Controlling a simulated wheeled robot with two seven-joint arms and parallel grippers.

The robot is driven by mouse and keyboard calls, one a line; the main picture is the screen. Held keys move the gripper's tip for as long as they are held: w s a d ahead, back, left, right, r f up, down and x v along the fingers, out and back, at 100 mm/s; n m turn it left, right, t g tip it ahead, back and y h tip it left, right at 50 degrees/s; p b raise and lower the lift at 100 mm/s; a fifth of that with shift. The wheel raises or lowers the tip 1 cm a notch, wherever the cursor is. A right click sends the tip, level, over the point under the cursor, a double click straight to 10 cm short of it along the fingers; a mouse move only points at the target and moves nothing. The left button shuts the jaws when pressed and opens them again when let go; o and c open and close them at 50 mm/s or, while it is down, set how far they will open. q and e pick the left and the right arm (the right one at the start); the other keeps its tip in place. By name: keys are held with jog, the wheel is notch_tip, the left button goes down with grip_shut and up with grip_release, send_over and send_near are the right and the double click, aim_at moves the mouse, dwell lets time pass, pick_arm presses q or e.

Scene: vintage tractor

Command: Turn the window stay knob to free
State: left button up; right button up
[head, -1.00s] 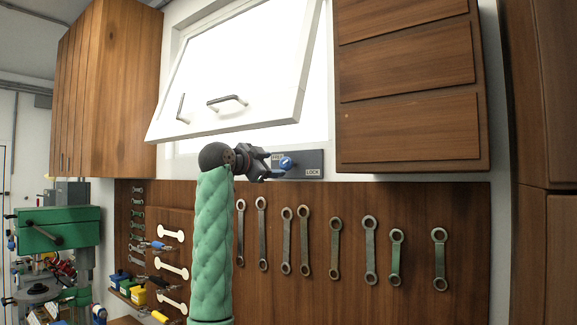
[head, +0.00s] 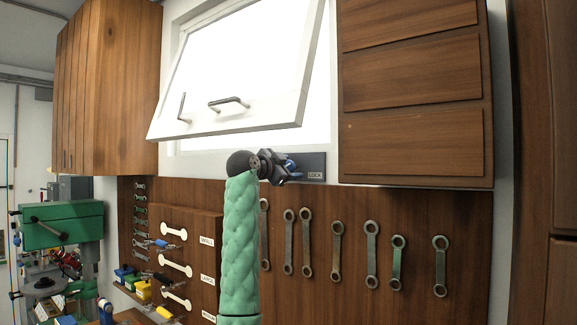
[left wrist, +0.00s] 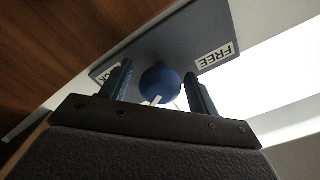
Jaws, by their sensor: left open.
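The window stay knob is round and blue (left wrist: 160,82), on a dark grey plate (left wrist: 222,28) with FREE and LOCK labels. In the left wrist view it sits between the two fingers of my open left gripper (left wrist: 159,86), one on each side; I cannot tell if they touch it. A white mark shows at its lower edge. In the head view my left gripper (head: 289,169) covers most of the knob and the FREE label; the plate's right part (head: 313,161) with LOCK shows. My right gripper is not in view.
The tilted white window (head: 235,75) hangs above the plate, with dark handles near its lower edge. Wooden cabinets stand on both sides. Several wrenches (head: 337,250) hang on the wooden board below. A green machine (head: 62,225) stands at the left.

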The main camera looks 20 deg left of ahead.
pick_arm(q)
jog(key=shift+c, duration=0.2)
jog(key=c, duration=0.9)
jog(key=shift+f, duration=0.1)
